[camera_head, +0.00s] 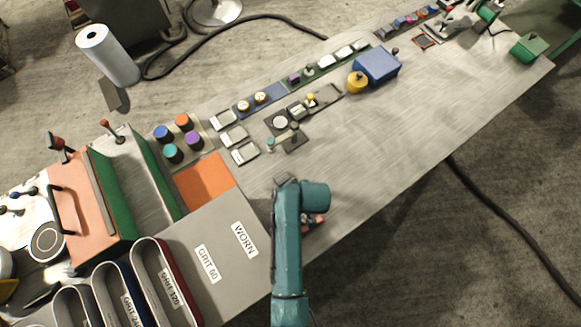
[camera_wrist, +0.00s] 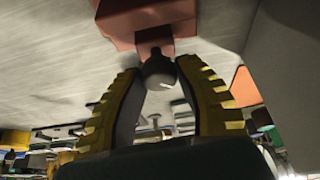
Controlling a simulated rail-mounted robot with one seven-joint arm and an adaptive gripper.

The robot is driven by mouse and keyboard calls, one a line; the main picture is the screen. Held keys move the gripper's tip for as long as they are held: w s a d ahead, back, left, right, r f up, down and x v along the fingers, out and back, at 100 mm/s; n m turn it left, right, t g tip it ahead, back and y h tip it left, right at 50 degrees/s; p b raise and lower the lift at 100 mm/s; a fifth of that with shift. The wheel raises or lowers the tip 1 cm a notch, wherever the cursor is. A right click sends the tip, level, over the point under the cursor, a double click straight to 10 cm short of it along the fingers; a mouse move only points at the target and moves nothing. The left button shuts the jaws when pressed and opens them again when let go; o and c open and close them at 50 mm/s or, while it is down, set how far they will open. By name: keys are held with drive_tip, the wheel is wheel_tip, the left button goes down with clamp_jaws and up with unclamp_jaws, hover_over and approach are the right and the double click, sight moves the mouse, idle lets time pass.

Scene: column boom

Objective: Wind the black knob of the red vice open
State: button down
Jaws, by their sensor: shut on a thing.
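The red vice (camera_wrist: 150,18) fills the top middle of the wrist view, with its dark, rounded knob (camera_wrist: 158,72) sticking out toward me. A pale mark shows on the knob's face. My gripper (camera_wrist: 161,78), with its yellow ribbed fingers, has one fingertip on each side of the knob and is shut on it. In the head view only small red parts of the vice (camera_head: 316,219) show beside my teal arm. The arm hides the knob and my gripper there. How far the vice's jaws stand apart cannot be seen.
A grey panel labelled WORN and GRIT 60 (camera_head: 217,280) lies left of my arm, with an orange mat (camera_head: 206,183) behind it. Small boxes and gadgets line the bench's far side, near a blue box (camera_head: 377,65). The bench right of my arm (camera_head: 400,130) is clear.

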drive_tip(key=n+g+y, duration=0.1)
drive_tip(key=n, duration=0.3)
drive_tip(key=shift+f+b, duration=0.2)
drive_tip(key=shift+b, duration=0.15)
drive_tip(key=shift+n+g+y+b, duration=0.3)
drive_tip(key=shift+n+g+b, duration=0.4)
drive_tip(key=shift+n, duration=1.2)
drive_tip(key=shift+s+n, duration=0.1)
drive_tip(key=shift+n, duration=0.2)
drive_tip(key=c, duration=0.7)
unclamp_jaws()
drive_tip(key=shift+r, duration=0.1)
drive_tip(key=shift+o, duration=0.2)
drive_tip(key=w+v, duration=0.1)
drive_tip(key=v, duration=1.1)
drive_tip(key=shift+s, duration=0.25)
